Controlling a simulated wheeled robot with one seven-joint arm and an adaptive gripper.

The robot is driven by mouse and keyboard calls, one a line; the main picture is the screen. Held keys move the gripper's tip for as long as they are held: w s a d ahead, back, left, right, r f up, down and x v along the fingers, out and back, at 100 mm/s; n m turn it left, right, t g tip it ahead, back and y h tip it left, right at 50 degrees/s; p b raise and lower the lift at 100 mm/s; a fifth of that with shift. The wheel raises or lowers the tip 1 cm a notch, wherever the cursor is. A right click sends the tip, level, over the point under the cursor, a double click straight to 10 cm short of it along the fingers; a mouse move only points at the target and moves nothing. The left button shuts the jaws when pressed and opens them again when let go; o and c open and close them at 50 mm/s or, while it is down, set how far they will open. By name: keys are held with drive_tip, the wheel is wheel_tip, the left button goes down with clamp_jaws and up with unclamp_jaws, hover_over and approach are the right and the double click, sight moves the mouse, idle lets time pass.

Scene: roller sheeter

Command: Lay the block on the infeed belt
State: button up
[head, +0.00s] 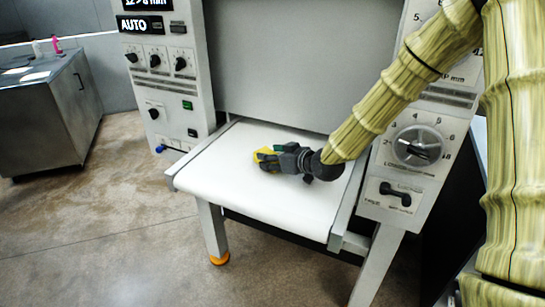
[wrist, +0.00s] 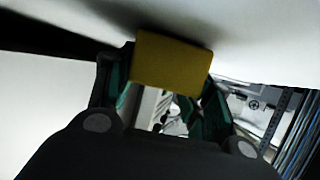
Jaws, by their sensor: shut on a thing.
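The block (wrist: 170,62) is yellow and sits between the fingers of my gripper (wrist: 165,85) in the wrist view. In the head view my gripper (head: 270,158) is over the white infeed belt (head: 255,190), towards its back half, and the yellow block (head: 262,150) shows in part at its tip. My gripper is shut on the block. The block is close to the belt; I cannot tell whether it touches it. The gripper hides part of the block in the head view.
Control panels with knobs stand left (head: 165,65) and right (head: 420,150) of the belt. A grey machine panel (head: 300,60) rises behind the belt. A metal cabinet (head: 50,110) stands at the far left. The front of the belt is clear.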

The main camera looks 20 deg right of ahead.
drive_tip(key=shift+f, duration=0.15)
drive_tip(key=o, duration=1.2)
drive_tip(key=shift+r, duration=0.25)
drive_tip(key=shift+b+v, duration=0.9)
drive_tip(key=shift+v, duration=5.1)
